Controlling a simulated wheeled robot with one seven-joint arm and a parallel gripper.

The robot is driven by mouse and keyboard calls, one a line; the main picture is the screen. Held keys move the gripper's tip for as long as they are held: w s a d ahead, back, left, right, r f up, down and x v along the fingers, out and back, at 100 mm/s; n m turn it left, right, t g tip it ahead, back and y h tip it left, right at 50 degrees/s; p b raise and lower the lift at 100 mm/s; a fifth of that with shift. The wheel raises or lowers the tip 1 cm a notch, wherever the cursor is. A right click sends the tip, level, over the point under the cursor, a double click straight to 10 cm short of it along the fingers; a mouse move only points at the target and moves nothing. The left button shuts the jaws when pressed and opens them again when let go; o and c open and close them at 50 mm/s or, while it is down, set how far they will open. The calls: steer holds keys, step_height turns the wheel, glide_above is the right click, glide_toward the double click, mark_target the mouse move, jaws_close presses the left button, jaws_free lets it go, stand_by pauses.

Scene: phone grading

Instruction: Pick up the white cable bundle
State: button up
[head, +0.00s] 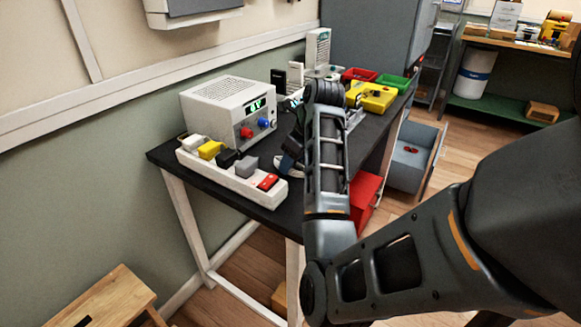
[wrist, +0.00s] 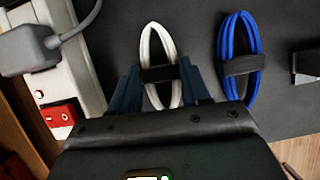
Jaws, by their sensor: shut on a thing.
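The white cable bundle (wrist: 153,45) is a long loop with a black strap (wrist: 160,74) around its middle. In the wrist view it lies between the two blue-grey fingers of my gripper (wrist: 158,86), which is shut on it. The fingers sit on either side of the bundle near the strap. In the head view my gripper (head: 289,163) is low at the dark table top, largely behind my arm, and only a little of the white bundle shows there. I cannot tell whether the bundle touches the table.
A blue cable bundle (wrist: 238,50) lies to the right of my gripper. A white power strip (head: 228,171) with several plugs runs along the table's (head: 171,153) front left. A power supply (head: 228,108) stands behind it. A yellow device (head: 372,97) and red and green bins are farther back.

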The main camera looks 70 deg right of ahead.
steer(key=c, duration=0.3)
